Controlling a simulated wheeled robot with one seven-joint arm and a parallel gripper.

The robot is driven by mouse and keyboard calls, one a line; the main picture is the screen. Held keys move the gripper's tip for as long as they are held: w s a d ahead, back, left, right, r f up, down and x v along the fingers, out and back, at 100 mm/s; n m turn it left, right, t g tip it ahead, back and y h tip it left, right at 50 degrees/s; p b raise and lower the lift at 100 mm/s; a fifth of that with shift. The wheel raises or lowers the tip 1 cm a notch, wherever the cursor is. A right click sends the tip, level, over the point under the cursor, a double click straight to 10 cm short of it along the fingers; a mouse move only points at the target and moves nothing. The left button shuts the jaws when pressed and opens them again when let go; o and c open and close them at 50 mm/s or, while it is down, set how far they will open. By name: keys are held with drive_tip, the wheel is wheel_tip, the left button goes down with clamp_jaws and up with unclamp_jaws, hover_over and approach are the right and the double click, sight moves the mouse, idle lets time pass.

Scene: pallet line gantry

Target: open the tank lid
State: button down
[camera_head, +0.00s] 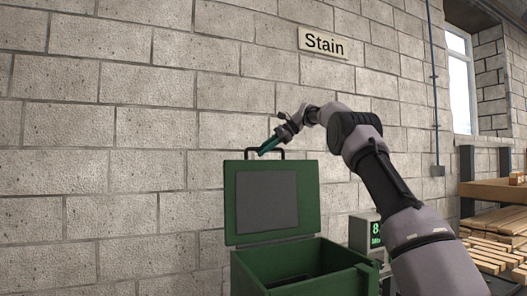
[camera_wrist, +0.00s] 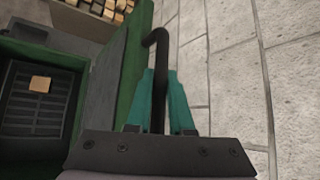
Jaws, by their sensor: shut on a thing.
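The green tank (camera_head: 300,274) stands against the block wall with its lid (camera_head: 268,202) swung up to roughly upright. The lid has a grey inner panel and a black handle (camera_head: 281,153) on its top edge. My gripper (camera_head: 266,151) is at that handle, its teal fingers shut on it. In the wrist view the black handle (camera_wrist: 158,42) runs between the teal fingertips. The tank's opening (camera_wrist: 38,105) shows at left there, with a dark grate and a small tan block (camera_wrist: 40,84) inside. The lid (camera_wrist: 112,85) shows edge-on beside it.
A "Stain" sign (camera_head: 323,43) hangs on the wall above. A box with a green display (camera_head: 372,233) stands right of the tank, partly behind my arm. Wooden pallets (camera_head: 497,240) and a shelf (camera_head: 493,190) are at the right. The wall is close behind the lid.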

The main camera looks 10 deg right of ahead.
drive_tip(key=c, duration=0.8)
unclamp_jaws()
drive_tip(key=shift+r, duration=0.1)
drive_tip(key=v, duration=0.7)
drive_tip(key=shift+d, duration=0.2)
drive_tip(key=shift+r, duration=0.1)
